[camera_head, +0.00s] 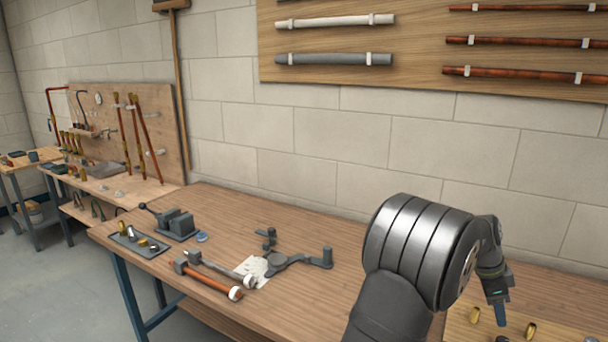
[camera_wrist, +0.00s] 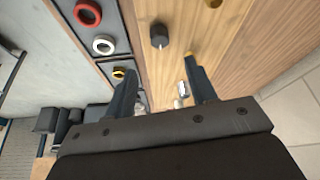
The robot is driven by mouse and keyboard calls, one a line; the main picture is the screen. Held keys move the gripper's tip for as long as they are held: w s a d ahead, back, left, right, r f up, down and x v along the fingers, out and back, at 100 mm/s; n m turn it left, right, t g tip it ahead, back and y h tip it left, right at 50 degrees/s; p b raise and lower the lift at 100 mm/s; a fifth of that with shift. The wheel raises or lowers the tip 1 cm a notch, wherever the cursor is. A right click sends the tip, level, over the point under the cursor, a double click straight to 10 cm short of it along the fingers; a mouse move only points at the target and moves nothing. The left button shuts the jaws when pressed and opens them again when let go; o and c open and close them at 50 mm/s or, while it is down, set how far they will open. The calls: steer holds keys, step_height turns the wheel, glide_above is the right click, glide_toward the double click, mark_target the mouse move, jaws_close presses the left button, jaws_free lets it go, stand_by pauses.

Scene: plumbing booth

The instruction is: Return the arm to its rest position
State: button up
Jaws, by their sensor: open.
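My gripper (camera_head: 502,318) hangs low at the far right of the head view, pointing down over a light wood surface (camera_head: 460,325). In the wrist view my gripper (camera_wrist: 160,72) shows two dark fingers spread apart with nothing between their tips. A dark round knob-like piece (camera_wrist: 159,36) stands on the wood beyond the gap. A silver piece (camera_wrist: 182,90) lies lower, partly hidden by the right finger. My arm bends over the right part of the workbench (camera_head: 330,225).
A grey tray (camera_wrist: 128,28) holds a red ring (camera_wrist: 87,12) and a white ring (camera_wrist: 103,44). Brass fittings (camera_head: 474,315) stand near my gripper. The wall is close behind.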

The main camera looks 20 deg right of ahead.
mark_target(503, 340)
steer(key=x, duration=1)
steer(key=shift+s+d+f, duration=0.1)
steer(key=shift+f, duration=0.1)
steer(key=shift+r+n+h, duration=0.3)
steer(key=shift+n, duration=0.5)
steer(key=n+t, duration=0.1)
steer(key=n, duration=0.2)
steer(key=n+t, duration=0.1)
steer(key=n, duration=0.2)
steer(key=shift+s+t, duration=0.2)
steer(key=shift+t, duration=0.2)
steer(key=shift+n+t, duration=0.7)
steer(key=shift+n, duration=1.3)
steer(key=shift+s+n+t+y, duration=0.1)
steer(key=shift+n+t+y, duration=0.25)
steer(key=shift+n, duration=0.7)
steer(key=shift+s+n+t+y, duration=0.1)
steer(key=shift+n+t+y, duration=0.2)
steer(key=shift+n, duration=0.75)
